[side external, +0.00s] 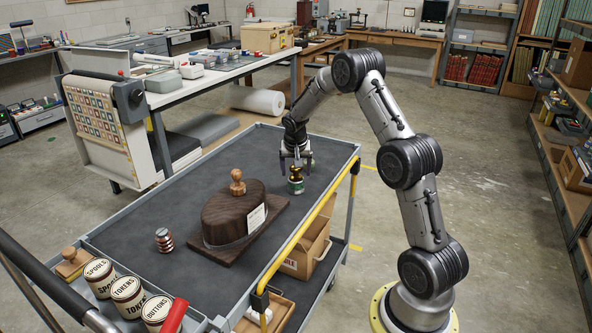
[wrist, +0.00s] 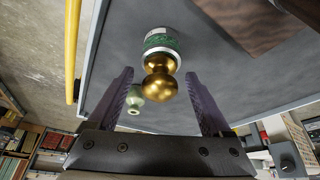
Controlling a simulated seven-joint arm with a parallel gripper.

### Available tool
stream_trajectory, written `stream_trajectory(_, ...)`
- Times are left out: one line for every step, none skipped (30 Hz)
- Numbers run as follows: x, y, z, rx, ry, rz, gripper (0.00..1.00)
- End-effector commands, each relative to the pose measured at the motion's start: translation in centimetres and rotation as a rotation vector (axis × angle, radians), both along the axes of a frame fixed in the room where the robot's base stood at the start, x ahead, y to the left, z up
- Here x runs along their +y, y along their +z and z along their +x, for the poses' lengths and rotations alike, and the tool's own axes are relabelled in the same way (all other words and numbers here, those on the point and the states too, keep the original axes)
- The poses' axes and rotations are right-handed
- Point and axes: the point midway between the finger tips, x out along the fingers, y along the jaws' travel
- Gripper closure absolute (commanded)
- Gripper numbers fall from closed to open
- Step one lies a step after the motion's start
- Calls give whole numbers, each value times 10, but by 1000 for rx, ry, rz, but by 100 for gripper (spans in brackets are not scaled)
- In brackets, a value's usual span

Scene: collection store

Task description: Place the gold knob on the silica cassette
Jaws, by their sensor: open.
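The gold knob (wrist: 160,86) has a rounded head, a narrow neck and a green-and-silver base. It stands upright on the grey cart top near the far right end, and it also shows in the side view (side external: 296,174). My gripper (side external: 296,166) points down over it. In the wrist view its two fingers (wrist: 159,74) are open, one on each side of the gold head, with gaps visible. Nothing is held. I cannot tell for sure which thing is the silica cassette.
A dark wooden block (side external: 228,220) on a flat board, with a wooden knob (side external: 237,182) on top, stands mid-cart. Labelled tins (side external: 128,294) line the near end. A yellow rail (side external: 300,235) edges the cart. The cart's far left is clear.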

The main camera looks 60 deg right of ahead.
Motion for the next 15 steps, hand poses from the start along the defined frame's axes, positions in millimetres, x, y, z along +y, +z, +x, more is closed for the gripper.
stream_trajectory(0, 1, 0, 0, 0, 0, 17)
stream_trajectory(0, 1, 0, 0, 0, -1, 17)
stream_trajectory(0, 4, 0, -1, 0, 0, 17)
stream_trajectory(0, 6, 0, -2, 0, -1, 17)
stream_trajectory(1, 9, 0, -2, 0, -1, 17)
stream_trajectory(3, 13, -1, -3, 1, -2, 17)
stream_trajectory(4, 17, -1, -4, 1, -1, 17)
stream_trajectory(6, 22, -2, -5, 0, -2, 17)
stream_trajectory(9, 29, -4, -4, 0, -3, 17)
stream_trajectory(11, 35, -5, -5, 0, -3, 17)
stream_trajectory(13, 41, -6, -5, 1, -3, 17)
stream_trajectory(16, 49, -7, -5, 1, -3, 17)
stream_trajectory(19, 54, -8, -5, 2, -2, 17)
stream_trajectory(21, 60, -9, -4, 1, -2, 17)
stream_trajectory(24, 68, -11, -4, 2, -2, 17)
